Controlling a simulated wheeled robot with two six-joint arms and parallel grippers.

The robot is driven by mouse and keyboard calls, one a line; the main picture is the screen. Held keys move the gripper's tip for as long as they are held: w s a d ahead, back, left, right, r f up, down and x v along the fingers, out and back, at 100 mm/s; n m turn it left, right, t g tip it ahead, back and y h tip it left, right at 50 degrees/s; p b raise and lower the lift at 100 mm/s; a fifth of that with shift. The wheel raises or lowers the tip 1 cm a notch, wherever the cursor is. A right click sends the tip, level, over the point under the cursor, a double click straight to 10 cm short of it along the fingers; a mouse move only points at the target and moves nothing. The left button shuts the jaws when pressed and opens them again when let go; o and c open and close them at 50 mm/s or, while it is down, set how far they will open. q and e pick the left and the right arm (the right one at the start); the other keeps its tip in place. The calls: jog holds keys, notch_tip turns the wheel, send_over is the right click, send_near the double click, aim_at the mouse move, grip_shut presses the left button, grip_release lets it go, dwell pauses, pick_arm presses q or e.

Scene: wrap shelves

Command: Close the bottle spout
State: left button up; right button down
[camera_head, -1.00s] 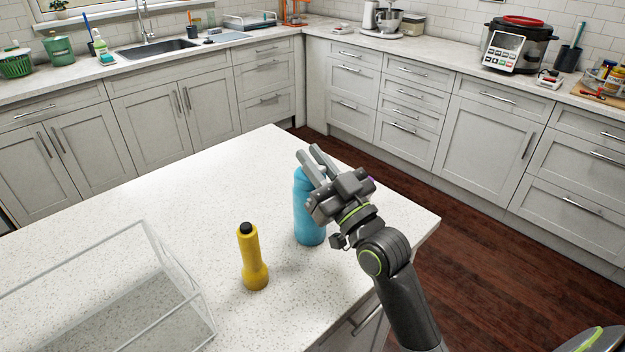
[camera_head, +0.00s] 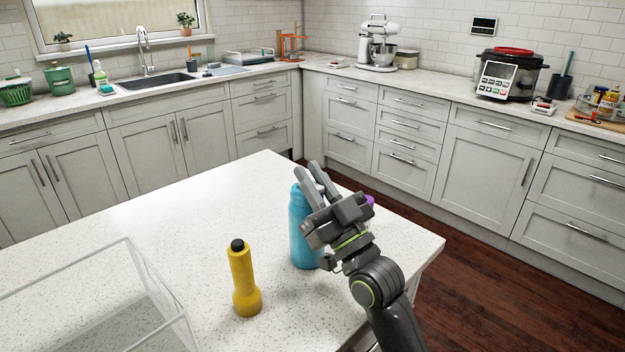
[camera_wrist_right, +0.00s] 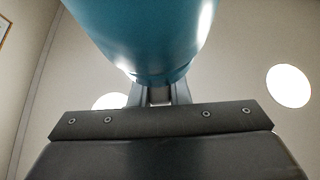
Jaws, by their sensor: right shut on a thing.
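The blue bottle (camera_head: 301,232) stands upright on the white speckled counter island. My right gripper (camera_head: 308,172) is at the bottle's top, with its fingers slanting up across it. It is shut on the top part of the bottle. The gripper hides the spout, so I cannot tell whether it is open or closed. In the right wrist view the blue bottle (camera_wrist_right: 140,30) fills the top middle, and the fingers (camera_wrist_right: 157,95) reach it behind the dark palm. My left gripper is not in view.
A yellow flashlight (camera_head: 243,280) stands left of the bottle. A clear box (camera_head: 128,245) sits at the lower left. A small purple thing (camera_head: 370,200) shows behind my gripper. The island's right edge (camera_head: 428,248) is close; its far left top is clear.

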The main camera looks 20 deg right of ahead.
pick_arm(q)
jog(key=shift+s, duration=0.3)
pick_arm(e)
jog(key=c, duration=1.4)
grip_release()
jog(key=shift+o, duration=0.2)
jog(key=shift+f, duration=0.1)
